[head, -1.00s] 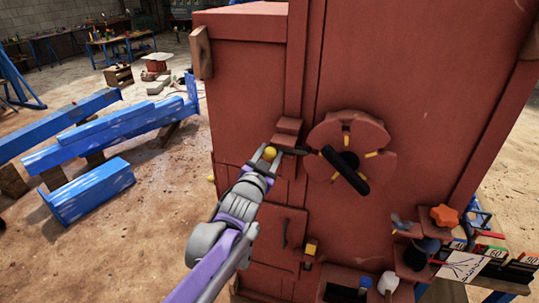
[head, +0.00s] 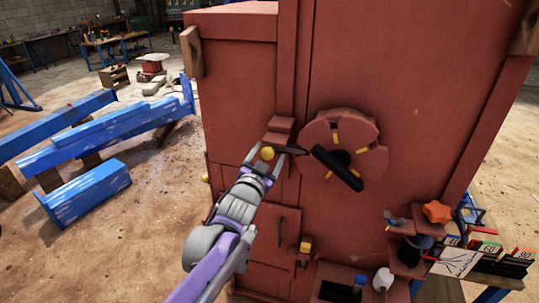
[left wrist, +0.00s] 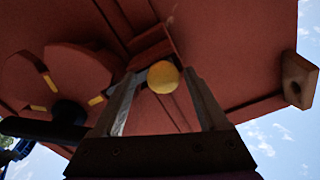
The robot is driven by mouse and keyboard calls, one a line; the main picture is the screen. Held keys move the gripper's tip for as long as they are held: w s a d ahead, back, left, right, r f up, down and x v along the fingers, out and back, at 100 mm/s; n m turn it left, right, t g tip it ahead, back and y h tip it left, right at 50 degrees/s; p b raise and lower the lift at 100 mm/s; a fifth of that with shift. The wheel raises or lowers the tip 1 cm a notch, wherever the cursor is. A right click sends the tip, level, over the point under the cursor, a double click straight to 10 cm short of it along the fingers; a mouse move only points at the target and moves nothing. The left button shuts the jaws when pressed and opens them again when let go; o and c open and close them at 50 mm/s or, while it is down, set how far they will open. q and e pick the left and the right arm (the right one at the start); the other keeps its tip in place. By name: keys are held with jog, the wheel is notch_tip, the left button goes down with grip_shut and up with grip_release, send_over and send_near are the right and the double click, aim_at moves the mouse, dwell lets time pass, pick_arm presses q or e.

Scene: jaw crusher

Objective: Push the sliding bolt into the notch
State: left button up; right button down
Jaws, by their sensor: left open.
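The sliding bolt shows as a dark rod (head: 290,150) with a yellow ball knob (head: 267,153) at its left end, on the front of the red-brown cabinet. The rod points right towards a round disc (head: 316,128) with yellow marks and a black bar handle (head: 338,169). I cannot tell whether the rod's tip is in the disc's notch. My left gripper (head: 268,161) is open, with its fingers around the knob. In the left wrist view the knob (left wrist: 163,77) sits between the two fingers, with a gap beside the right one. My right gripper is not in view.
The red-brown cabinet (head: 400,60) fills the middle. Below the disc are a yellow block (head: 306,245), an orange star knob (head: 437,211) and a box-like shelf (head: 322,276). Blue beams (head: 90,190) lie on the floor to the left. Open floor lies between them and the cabinet.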

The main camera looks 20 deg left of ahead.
pick_arm(q)
jog(key=s, duration=1)
jog(key=shift+s+b, duration=0.2)
jog(key=shift+b, duration=0.2)
jog(key=shift+a, duration=0.1)
jog(key=s+f+n+g, duration=0.4)
jog(key=s+f+g, duration=0.8)
jog(key=s+f, duration=1)
notch_tip(320, 180, down, 3)
jog(key=shift+s+a+r+n+y, duration=0.1)
jog(key=shift+s+a+n+y, duration=0.05)
jog(key=shift+s+n+y, duration=0.2)
